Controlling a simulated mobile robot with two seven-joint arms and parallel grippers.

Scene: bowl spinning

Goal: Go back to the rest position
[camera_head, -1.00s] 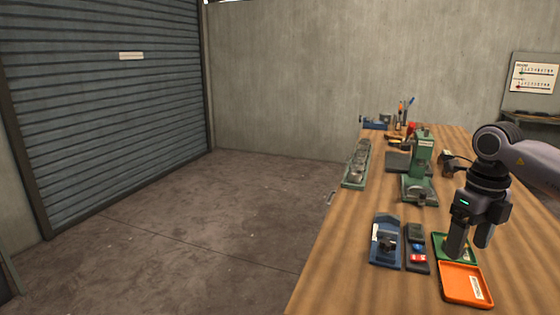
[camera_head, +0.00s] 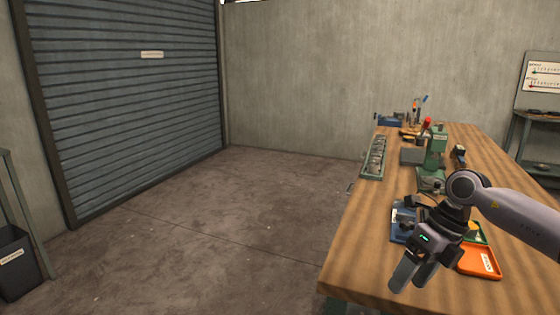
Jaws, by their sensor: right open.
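My right gripper (camera_head: 413,280) is open and empty. It hangs, tilted down to the left, in front of the workbench (camera_head: 372,265) in the head view, and its arm comes in from the right. The orange tray (camera_head: 478,262) and part of a green tray (camera_head: 483,236) show just right of the gripper. A blue fixture (camera_head: 401,226) shows behind my wrist, partly hidden. My left gripper is not in view.
A green press (camera_head: 435,155) and a long green rack of parts (camera_head: 374,158) stand farther back on the bench. A blue vise (camera_head: 390,120) is at the far end. A dark bin (camera_head: 17,268) stands at the left. The floor (camera_head: 220,220) between is clear.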

